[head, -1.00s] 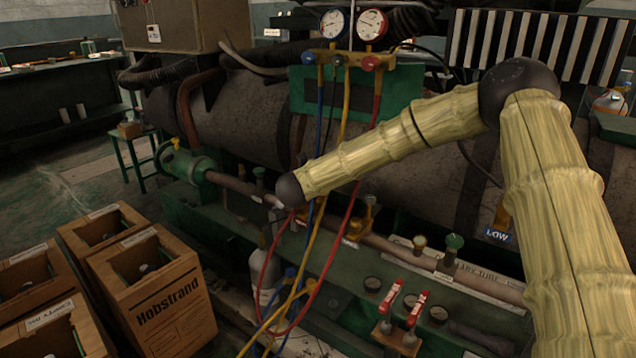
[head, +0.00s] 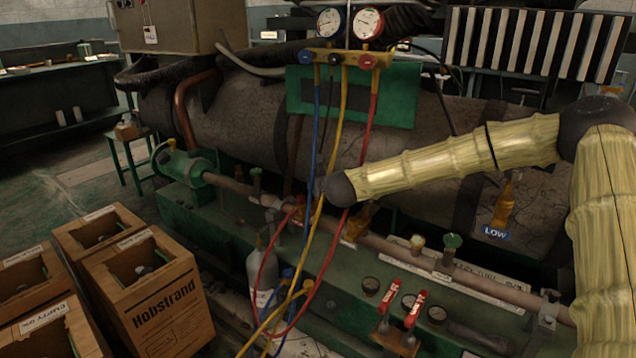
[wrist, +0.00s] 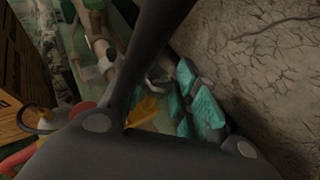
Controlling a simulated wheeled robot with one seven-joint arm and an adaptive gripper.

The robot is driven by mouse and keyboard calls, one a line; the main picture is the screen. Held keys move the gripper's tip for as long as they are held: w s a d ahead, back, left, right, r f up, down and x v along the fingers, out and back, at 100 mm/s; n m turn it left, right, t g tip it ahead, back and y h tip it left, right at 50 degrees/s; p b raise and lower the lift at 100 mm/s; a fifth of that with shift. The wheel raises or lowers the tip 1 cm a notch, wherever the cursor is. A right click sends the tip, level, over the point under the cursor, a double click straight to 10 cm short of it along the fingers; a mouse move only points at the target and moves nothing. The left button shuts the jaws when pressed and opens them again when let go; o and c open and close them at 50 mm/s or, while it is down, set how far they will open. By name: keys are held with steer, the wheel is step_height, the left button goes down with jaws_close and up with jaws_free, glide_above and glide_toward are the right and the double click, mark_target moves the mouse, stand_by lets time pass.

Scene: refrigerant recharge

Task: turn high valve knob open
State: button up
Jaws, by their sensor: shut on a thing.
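The high-side brass valve (head: 361,222) stands on the machine behind a small label, partly hidden by my arm's dark joint and the hoses. Its knob is not clearly visible. My gripper (wrist: 194,98) shows in the wrist view as teal finger pads close together, with a dark link across the picture. A yellow-brass part (wrist: 146,108) lies just beside the pads. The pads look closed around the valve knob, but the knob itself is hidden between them.
Blue, yellow and red hoses hang from the gauge manifold (head: 345,58) across the work area. A brass valve (head: 503,205) stands above the LOW label (head: 496,233). Red-handled valves (head: 402,300) stand at the front.

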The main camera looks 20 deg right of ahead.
stand_by(0.4)
steer(key=o, duration=1)
steer(key=v, duration=1.2)
steer(key=shift+d, duration=0.1)
